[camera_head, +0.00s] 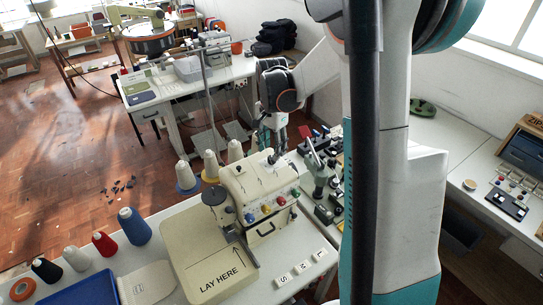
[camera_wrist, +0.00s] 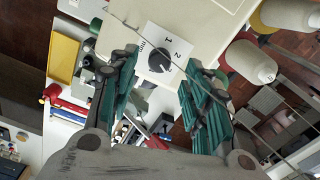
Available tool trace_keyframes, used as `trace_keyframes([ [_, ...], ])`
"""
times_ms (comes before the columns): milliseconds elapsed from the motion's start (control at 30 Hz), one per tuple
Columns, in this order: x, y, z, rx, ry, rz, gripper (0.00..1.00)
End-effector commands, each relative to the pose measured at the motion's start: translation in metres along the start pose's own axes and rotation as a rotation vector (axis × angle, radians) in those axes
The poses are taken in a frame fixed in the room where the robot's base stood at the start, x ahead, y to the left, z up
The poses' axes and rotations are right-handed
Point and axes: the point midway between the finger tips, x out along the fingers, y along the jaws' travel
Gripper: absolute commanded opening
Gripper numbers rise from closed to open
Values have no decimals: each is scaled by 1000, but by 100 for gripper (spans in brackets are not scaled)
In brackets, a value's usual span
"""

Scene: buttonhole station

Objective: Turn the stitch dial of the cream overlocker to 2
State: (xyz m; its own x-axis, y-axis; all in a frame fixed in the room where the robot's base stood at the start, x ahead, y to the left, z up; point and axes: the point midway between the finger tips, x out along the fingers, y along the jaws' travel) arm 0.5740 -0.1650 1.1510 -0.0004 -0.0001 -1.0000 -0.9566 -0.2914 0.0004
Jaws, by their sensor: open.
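The cream overlocker (camera_head: 255,180) stands on the white table in the head view, with coloured knobs on its front. In the wrist view, its stitch dial (camera_wrist: 158,60) is a black knob on a white plate marked 1, 2 and "mm". I cannot tell where the knob points. The dial is hidden in the head view. My gripper (camera_wrist: 159,66) is open, its two teal fingers on either side of the dial in the picture, with nothing held. I cannot tell whether they touch it. In the head view my gripper (camera_head: 272,137) hangs just behind the overlocker.
Thread cones (camera_head: 186,176) stand left of the overlocker; more spools (camera_head: 134,226) line the table's left. A "LAY HERE" board (camera_head: 212,262) lies in front. Small tools and a grey stand (camera_head: 318,168) crowd the right side. A back table (camera_head: 190,85) holds another machine.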

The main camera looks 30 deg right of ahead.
Motion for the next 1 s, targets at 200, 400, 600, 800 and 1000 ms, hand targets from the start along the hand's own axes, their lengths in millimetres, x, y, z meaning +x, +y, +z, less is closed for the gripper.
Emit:
trace_keyframes([
  [200, 28, 0, 0, 0, 0, 0, 45],
  [400, 36, 0, 0, 0, 0, 0, 45],
  [600, 36, 0, 0, 0, 0, 0, 45],
  [800, 36, 0, 0, 0, 0, 0, 6],
  [1000, 36, 0, 0, -2, 0, 0, 0],
])
